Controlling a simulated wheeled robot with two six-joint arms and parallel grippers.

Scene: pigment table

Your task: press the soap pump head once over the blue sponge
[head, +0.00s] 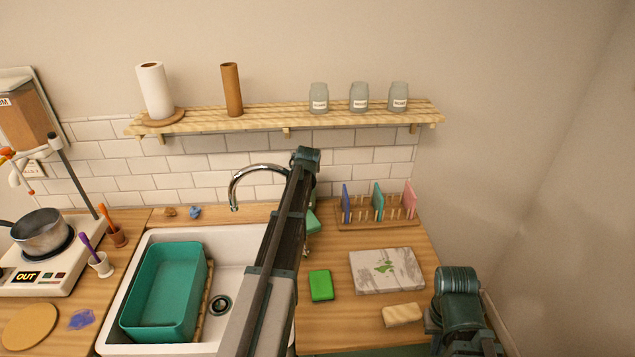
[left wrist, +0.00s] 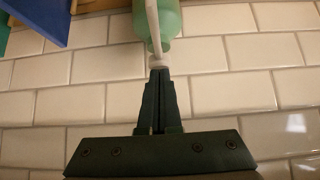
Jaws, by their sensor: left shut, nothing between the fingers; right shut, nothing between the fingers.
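In the left wrist view, the green soap bottle (left wrist: 156,28) shows at the top with its white pump (left wrist: 158,62). My left gripper (left wrist: 158,76) is shut and empty, its tips right at the pump head; I cannot tell if they touch. In the head view, only part of the green bottle (head: 314,222) shows beside my left arm, which hides the left fingers. A bright green sponge-like block (head: 321,286) and a beige one (head: 403,315) lie on the right counter. My right gripper (head: 464,322) is at the lower right, shut and empty.
A rack with coloured boards (head: 376,211) stands at the back right, near a grey-white board (head: 387,270). The sink (head: 230,262) with a teal tub (head: 163,292) is left of my left arm, under a faucet (head: 258,170). A shelf (head: 270,117) hangs above.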

